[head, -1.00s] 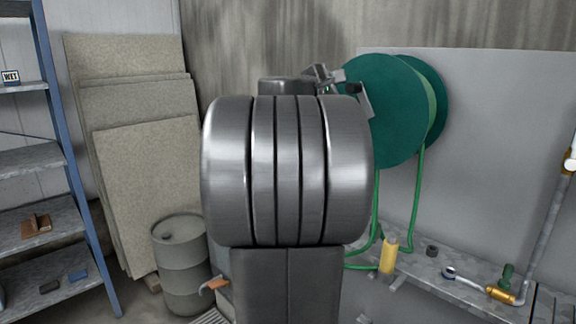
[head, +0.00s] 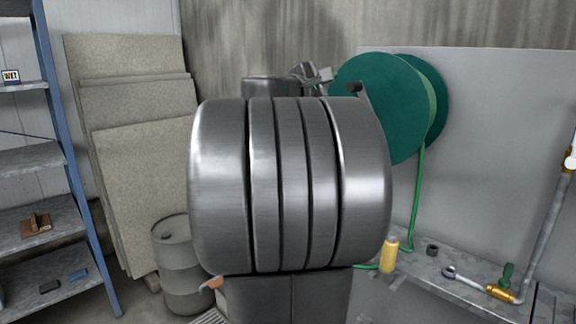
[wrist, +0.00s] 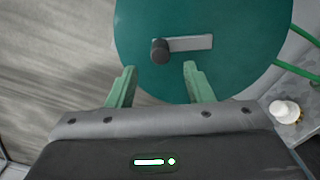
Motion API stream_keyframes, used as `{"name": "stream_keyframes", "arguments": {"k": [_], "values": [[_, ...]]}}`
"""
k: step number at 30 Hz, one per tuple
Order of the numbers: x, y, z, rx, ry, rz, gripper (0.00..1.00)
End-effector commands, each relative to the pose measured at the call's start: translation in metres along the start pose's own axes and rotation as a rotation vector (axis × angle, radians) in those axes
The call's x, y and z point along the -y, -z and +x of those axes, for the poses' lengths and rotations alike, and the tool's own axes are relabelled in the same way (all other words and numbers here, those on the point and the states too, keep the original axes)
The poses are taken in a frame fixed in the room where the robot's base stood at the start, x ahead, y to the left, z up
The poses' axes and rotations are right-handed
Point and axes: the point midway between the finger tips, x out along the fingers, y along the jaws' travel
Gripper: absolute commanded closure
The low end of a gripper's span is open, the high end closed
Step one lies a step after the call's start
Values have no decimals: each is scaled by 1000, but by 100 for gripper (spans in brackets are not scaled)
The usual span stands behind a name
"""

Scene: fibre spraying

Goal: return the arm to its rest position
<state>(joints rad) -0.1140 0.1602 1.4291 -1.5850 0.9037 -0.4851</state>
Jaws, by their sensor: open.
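My gripper shows in the wrist view (wrist: 158,84) with its two green fingers apart and nothing between them. Beyond the fingertips is the green hose reel (wrist: 245,70) with its crank and dark knob (wrist: 160,50); I cannot tell the exact gap. In the head view my arm's large metal joint fills the middle. It hides part of the scene, and the gripper fingers cannot be made out clearly there. The green reel (head: 385,105) is on the grey panel behind my arm, to the right.
A bench (head: 440,272) at the right holds a yellow bottle (head: 389,254), fittings and a green-handled brass valve (head: 502,290). At the left are a blue-framed shelf (head: 62,160), leaning boards (head: 135,120) and a grey drum (head: 180,262). Green hose (head: 418,200) hangs from the reel.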

Motion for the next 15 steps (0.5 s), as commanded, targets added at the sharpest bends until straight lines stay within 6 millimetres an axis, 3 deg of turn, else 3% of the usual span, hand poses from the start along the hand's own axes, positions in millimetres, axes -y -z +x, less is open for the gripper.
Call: {"name": "stream_keyframes", "arguments": {"k": [11, 15], "values": [[0, -1, 78, 3, 2, -1, 53], [-4, 6, 73, -2, 1, -112, 53]]}}
